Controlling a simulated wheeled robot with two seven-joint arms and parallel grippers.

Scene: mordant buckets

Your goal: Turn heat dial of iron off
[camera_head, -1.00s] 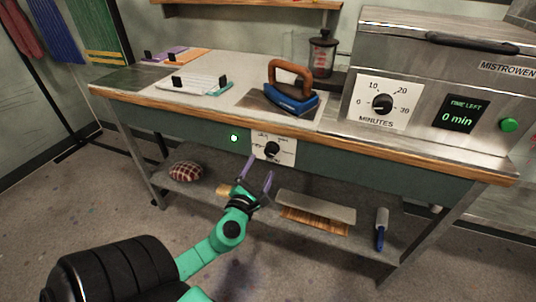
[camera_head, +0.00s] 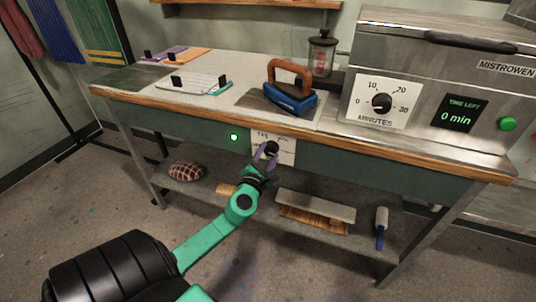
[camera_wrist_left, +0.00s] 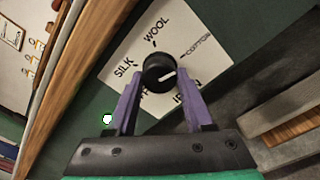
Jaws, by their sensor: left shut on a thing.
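The iron's heat dial is a black knob (camera_head: 271,148) on a white panel (camera_head: 289,151) on the front of the green bench. In the left wrist view the knob (camera_wrist_left: 158,68) sits among the words SILK, WOOL and COTTON; other lettering is partly hidden by the fingers. A white mark on the knob points right, slightly upward in that picture. My left gripper (camera_head: 265,158) has its purple fingers (camera_wrist_left: 159,80) on both sides of the knob, shut on it. The iron (camera_head: 291,92), blue with a brown handle, stands on a metal plate on the bench. My right gripper is not in view.
A green light (camera_head: 234,138) glows left of the panel. A steel machine (camera_head: 440,80) with a minutes dial stands at right on the bench. The lower shelf holds a checked cushion (camera_head: 187,171), boards (camera_head: 315,207) and a blue-handled tool (camera_head: 381,228).

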